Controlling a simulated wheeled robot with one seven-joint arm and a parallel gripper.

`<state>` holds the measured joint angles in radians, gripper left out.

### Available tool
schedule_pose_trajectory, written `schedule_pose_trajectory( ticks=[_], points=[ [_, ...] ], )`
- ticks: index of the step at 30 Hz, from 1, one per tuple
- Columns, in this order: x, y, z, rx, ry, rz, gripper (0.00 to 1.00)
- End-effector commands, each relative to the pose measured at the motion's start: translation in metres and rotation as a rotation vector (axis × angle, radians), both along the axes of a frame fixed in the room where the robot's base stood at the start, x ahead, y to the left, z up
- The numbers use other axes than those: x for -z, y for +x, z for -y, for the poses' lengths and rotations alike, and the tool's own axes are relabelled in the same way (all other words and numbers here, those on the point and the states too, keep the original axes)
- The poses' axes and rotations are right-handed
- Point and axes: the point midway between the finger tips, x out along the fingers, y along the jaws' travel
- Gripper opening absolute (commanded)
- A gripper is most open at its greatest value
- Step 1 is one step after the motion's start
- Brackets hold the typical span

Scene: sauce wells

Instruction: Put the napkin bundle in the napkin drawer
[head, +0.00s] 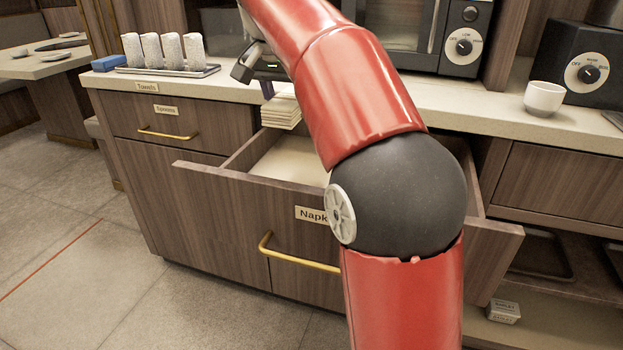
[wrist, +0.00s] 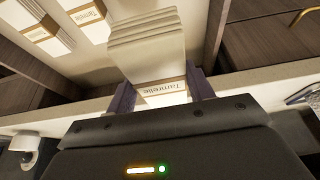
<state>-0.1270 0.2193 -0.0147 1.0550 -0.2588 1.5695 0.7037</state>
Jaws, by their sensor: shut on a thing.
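The napkin bundle (head: 281,113) is a stack of cream folded napkins with a printed paper band, seen close up in the wrist view (wrist: 150,52). My gripper (head: 268,90) is shut on its banded end, with a dark finger on each side in the wrist view (wrist: 163,92). The bundle hangs over the back left of the open napkin drawer (head: 225,198), near the counter edge. The drawer has a brass handle and a label reading "Napk", the rest hidden by my arm. Its pale floor shows in the wrist view (wrist: 85,75).
Two similar bundles, one (wrist: 45,38) and another (wrist: 90,18), lie in the drawer. The closed drawer labelled "Spoons" (head: 180,125) is at left. Rolled towels (head: 165,50) on a tray and a white cup (head: 544,98) stand on the counter.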

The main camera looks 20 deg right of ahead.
Motion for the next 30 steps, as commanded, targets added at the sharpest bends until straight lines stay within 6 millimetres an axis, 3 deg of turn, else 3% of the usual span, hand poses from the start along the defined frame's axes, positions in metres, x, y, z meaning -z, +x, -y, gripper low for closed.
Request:
schedule_pose_trajectory(
  ticks=[1, 3, 12, 20, 27, 30],
  points=[
    [0.021, -0.001, 0.000, -0.001, -0.001, -0.005, 0.29],
    [0.040, -0.001, 0.000, 0.000, -0.001, -0.003, 0.29],
    [0.109, 0.000, 0.000, -0.001, 0.000, -0.002, 0.29],
    [0.128, 0.000, 0.000, 0.000, 0.000, 0.000, 0.29],
    [0.159, 0.000, 0.000, -0.001, -0.001, -0.001, 0.29],
    [0.160, 0.000, 0.000, 0.000, -0.001, 0.001, 0.29]
  ],
)
